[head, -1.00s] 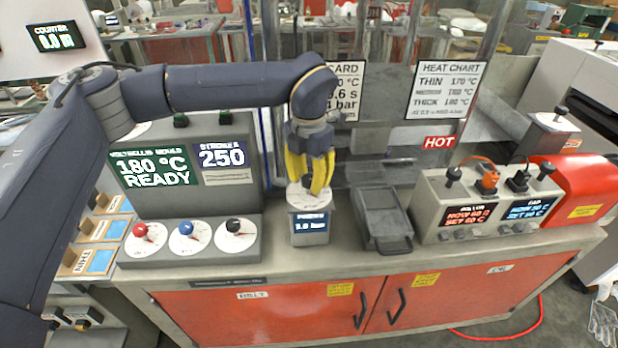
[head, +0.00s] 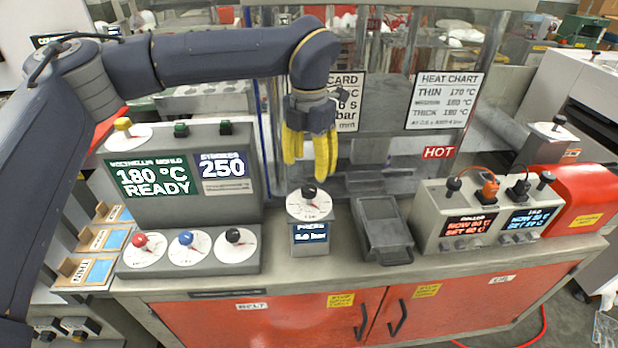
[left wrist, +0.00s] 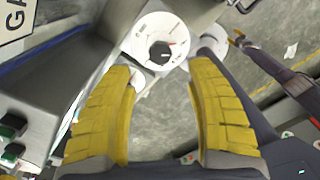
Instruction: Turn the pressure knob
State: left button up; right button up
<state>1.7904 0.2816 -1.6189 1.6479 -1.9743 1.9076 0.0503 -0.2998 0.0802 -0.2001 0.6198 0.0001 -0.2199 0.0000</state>
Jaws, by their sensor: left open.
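The pressure knob (head: 309,191) is a black knob on a white dial, on top of a small grey box with a blue bar display (head: 310,233). The digits are too small to read surely. My left gripper (head: 310,170) has yellow fingers, points down and is open and empty. It hangs above and behind the knob, apart from it. In the left wrist view the knob (left wrist: 160,52) shows beyond the open fingers (left wrist: 160,85). In that view, a dark arm at the right with a small yellow tip (left wrist: 239,38) looks like my right one; its jaws are too small to judge.
Three dials with red (head: 139,240), blue (head: 186,237) and black (head: 233,235) knobs stand left of the box. A grey tray (head: 380,225) is close on the right, then a heater unit (head: 440,215). The clear panel of the press (head: 340,140) stands behind.

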aim_at(310, 188)
pick_arm(q)
jog(key=shift+r, duration=2.2)
